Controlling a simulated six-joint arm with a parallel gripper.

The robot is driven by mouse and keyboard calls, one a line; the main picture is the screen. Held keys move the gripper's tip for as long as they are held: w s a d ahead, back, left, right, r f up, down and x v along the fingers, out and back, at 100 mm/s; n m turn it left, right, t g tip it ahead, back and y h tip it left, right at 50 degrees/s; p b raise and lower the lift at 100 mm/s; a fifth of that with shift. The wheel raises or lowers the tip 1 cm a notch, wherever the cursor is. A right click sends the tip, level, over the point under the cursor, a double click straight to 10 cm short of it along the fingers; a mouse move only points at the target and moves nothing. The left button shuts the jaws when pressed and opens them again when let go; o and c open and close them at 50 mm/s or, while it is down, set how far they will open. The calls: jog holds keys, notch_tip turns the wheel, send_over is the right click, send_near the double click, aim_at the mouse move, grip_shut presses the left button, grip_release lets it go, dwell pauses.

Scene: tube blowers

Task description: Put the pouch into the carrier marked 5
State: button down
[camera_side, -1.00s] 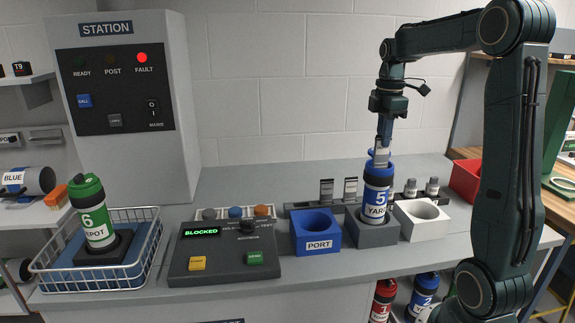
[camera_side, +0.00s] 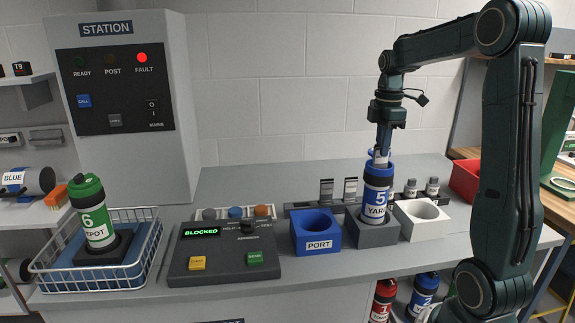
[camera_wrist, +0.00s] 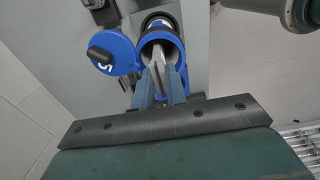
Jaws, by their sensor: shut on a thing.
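The carrier marked 5 (camera_side: 376,196) is a blue and black canister labelled YARD, upright in a grey holder. Its blue lid (camera_wrist: 110,52), with a 5 on it, is swung open to the left of the mouth in the wrist view. My gripper (camera_side: 382,150) is right above the carrier, fingers pointing down. It is shut on the pale grey pouch (camera_wrist: 158,56), which also shows in the side view (camera_side: 380,158). In the wrist view the pouch reaches into the open mouth, between the fingers. Its lower end is hidden inside the carrier.
A blue PORT block (camera_side: 318,245) and a white holder (camera_side: 422,232) flank the grey holder. A control box (camera_side: 224,265) reads BLOCKED, and the station's FAULT lamp (camera_side: 142,57) is red. A green carrier marked 6 (camera_side: 98,225) stands in a wire basket at left.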

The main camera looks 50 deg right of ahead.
jog(key=c, duration=1.3)
grip_release()
jog(key=shift+c, duration=0.2)
jog(key=shift+r, duration=0.1)
notch_tip(320, 180, up, 14)
jog(key=shift+f, duration=0.2)
